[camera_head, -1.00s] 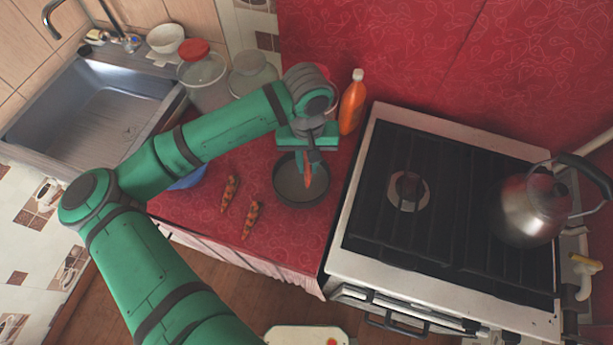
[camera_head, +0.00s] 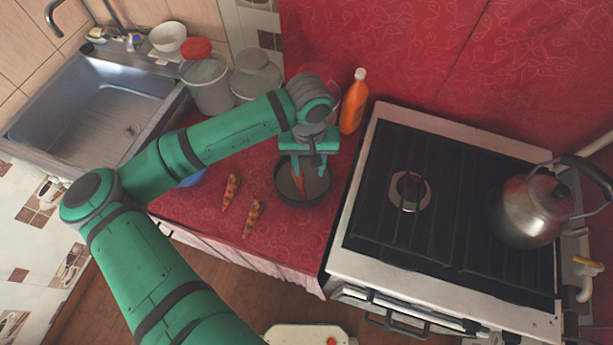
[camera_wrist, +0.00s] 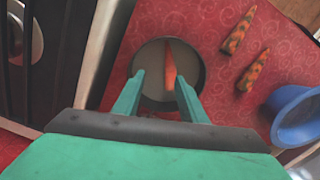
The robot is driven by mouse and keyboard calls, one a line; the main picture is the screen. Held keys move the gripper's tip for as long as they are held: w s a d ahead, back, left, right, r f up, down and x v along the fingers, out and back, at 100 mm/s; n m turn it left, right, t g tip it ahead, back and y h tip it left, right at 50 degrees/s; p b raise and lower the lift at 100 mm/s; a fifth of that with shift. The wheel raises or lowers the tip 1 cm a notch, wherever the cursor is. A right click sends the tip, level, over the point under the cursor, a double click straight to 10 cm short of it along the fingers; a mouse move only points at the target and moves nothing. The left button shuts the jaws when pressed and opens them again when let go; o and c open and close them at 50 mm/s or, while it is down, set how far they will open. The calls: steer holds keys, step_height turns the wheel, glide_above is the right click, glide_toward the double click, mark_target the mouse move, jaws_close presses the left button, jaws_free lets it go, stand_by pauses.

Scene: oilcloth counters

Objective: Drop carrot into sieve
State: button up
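A dark round sieve (camera_head: 316,192) with a pale bottom stands on the red counter, left of the stove. An orange carrot (camera_head: 299,183) lies inside it; the wrist view also shows the carrot (camera_wrist: 170,68) in the sieve (camera_wrist: 197,100). My gripper (camera_head: 309,164) is above the sieve, pointing down. In the wrist view its two green fingers (camera_wrist: 157,88) are spread apart with nothing held between them. Two mottled orange-brown carrots (camera_head: 229,192) (camera_head: 252,218) lie on the counter left of the sieve.
A blue bowl (camera_wrist: 298,116) is on the counter, mostly hidden behind my arm in the head view. An orange bottle (camera_head: 353,103) and glass jars (camera_head: 207,84) stand at the back. The stove (camera_head: 450,205) with a kettle (camera_head: 534,207) borders the right.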

step_height(320, 180, up, 11)
stand_by(0.5)
steer(key=shift+f, duration=0.1)
steer(key=shift+a, duration=0.15)
